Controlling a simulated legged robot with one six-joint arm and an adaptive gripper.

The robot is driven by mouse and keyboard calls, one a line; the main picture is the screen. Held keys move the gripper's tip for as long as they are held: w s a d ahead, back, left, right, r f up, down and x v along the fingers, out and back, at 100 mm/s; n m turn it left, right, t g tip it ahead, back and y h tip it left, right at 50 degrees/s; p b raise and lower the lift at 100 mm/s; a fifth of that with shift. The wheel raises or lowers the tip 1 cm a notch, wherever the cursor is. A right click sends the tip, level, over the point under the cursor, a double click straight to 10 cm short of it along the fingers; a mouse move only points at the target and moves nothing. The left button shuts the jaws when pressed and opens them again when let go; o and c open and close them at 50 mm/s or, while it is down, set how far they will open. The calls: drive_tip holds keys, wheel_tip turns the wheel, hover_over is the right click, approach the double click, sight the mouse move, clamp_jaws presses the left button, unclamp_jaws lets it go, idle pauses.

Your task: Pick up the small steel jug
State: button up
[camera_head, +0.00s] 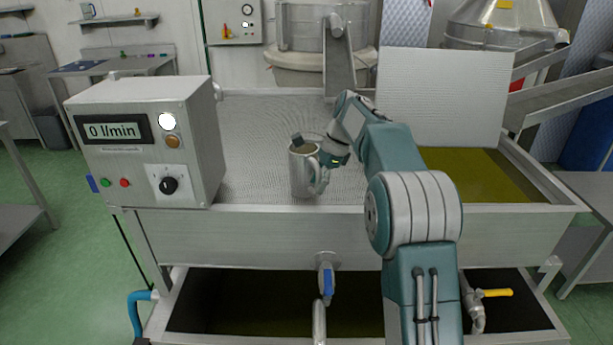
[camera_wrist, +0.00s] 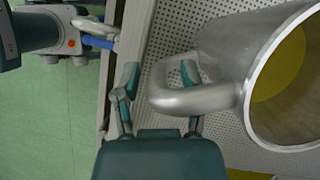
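The small steel jug (camera_head: 302,170) stands upright on the perforated steel sheet, near the front edge of the tank and right of the control box. Its handle faces right, towards my gripper (camera_head: 326,166). In the wrist view the jug (camera_wrist: 225,45) fills the right side, its round mouth showing an olive-yellow inside. My gripper (camera_wrist: 157,72) has its two fingers spread apart. The handle (camera_wrist: 190,100) reaches in between them and covers part of the right finger. I see no grip on it; whether a finger touches the handle, I cannot tell.
A control box (camera_head: 150,145) reading "0 l/min" stands close left of the jug. The perforated sheet (camera_head: 255,120) is clear behind it. A pale upright panel (camera_head: 445,95) and an open section of olive-coloured liquid (camera_head: 490,175) lie right. A blue-handled tap (camera_head: 327,280) is below.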

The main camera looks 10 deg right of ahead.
sight(320, 171)
clamp_jaws()
drive_tip(key=shift+r, duration=0.15)
drive_tip(key=shift+r, duration=1.2)
drive_tip(key=shift+d+r, duration=0.15)
drive_tip(key=shift+r, duration=0.25)
drive_tip(key=s+d+r, duration=0.5)
drive_tip(key=d+r, duration=0.4)
drive_tip(key=d, duration=0.4)
drive_tip(key=shift+r, duration=0.3)
